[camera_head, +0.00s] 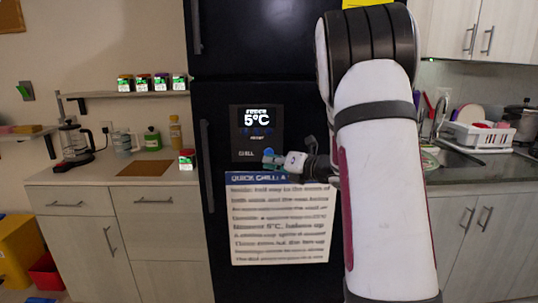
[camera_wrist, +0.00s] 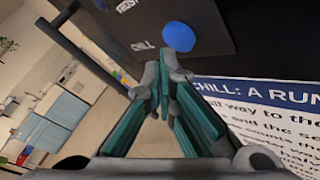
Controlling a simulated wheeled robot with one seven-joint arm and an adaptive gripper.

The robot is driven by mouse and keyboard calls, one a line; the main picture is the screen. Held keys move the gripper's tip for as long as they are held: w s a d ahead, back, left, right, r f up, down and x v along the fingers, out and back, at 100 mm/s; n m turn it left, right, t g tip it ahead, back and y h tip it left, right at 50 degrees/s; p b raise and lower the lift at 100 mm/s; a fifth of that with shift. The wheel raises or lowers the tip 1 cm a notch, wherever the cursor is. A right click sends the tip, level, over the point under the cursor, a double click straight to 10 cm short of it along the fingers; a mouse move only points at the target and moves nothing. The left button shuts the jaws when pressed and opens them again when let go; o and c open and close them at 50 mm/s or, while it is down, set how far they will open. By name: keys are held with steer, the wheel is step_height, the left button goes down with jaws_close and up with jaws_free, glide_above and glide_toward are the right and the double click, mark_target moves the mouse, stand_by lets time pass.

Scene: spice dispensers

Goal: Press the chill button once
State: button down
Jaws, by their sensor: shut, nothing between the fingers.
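The chill button is a round blue button (camera_wrist: 179,36) in the wrist view, beside the white CHILL label on a dark control panel. The panel (camera_head: 240,118) is on the black fridge in the head view and its display reads 5°C. There the CHILL label (camera_head: 245,154) shows just left of my gripper (camera_head: 268,158), which hides most or all of the button. In the wrist view my gripper's teal fingers (camera_wrist: 168,62) meet at the tips, shut and empty, just below and left of the button. I cannot tell whether they touch the panel.
A printed QUICK CHILL sheet (camera_head: 279,222) hangs just below the panel. The fridge's vertical handle (camera_head: 207,165) runs to the panel's left. Counters with a coffee maker (camera_head: 74,143) stand left, and a dish rack (camera_head: 478,135) stands right.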

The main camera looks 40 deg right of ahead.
steer(key=shift+s, duration=0.1)
steer(key=s+a, duration=0.1)
steer(key=s, duration=0.1)
steer(key=s+a, duration=0.2)
stand_by(0.7)
stand_by(0.6)
